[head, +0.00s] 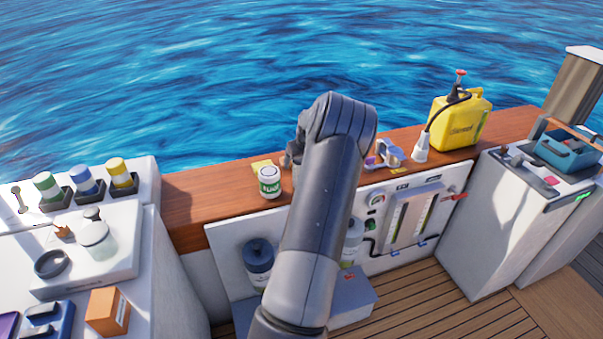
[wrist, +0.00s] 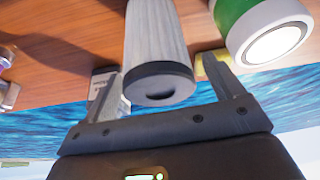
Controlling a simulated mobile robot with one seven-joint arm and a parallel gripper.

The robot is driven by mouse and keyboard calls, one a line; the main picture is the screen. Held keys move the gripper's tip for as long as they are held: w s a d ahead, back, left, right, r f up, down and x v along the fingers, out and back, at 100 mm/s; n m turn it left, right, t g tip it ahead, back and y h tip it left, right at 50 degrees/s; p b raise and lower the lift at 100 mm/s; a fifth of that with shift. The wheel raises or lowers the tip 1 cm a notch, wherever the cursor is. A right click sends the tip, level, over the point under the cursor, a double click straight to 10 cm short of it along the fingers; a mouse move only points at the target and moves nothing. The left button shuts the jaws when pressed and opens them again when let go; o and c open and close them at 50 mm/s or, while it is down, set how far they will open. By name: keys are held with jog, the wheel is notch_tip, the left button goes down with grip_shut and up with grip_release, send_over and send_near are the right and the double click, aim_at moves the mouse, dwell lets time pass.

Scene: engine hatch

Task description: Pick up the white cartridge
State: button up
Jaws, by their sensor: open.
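The white cartridge (wrist: 157,38) shows in the wrist view as a pale, pleated cylinder with a dark end cap that has a round hole. It stands on the wooden ledge. My gripper (wrist: 163,80) is open, with one finger to the left and one to the right of the cartridge's capped end. I see a gap on both sides, so the jaws are not closed on it. In the head view my arm hides the cartridge and most of the gripper.
A white and green can (head: 269,182) stands close to the gripper on the wooden ledge (head: 215,200); it also shows in the wrist view (wrist: 262,28). A yellow jerrycan (head: 460,122) stands farther right. Small metal parts (head: 389,152) lie between. Open water lies behind the ledge.

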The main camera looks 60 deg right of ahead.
jog(key=shift+w+d+f, duration=0.1)
jog(key=shift+f, duration=0.25)
jog(key=shift+c, duration=0.2)
jog(key=c, duration=1.1)
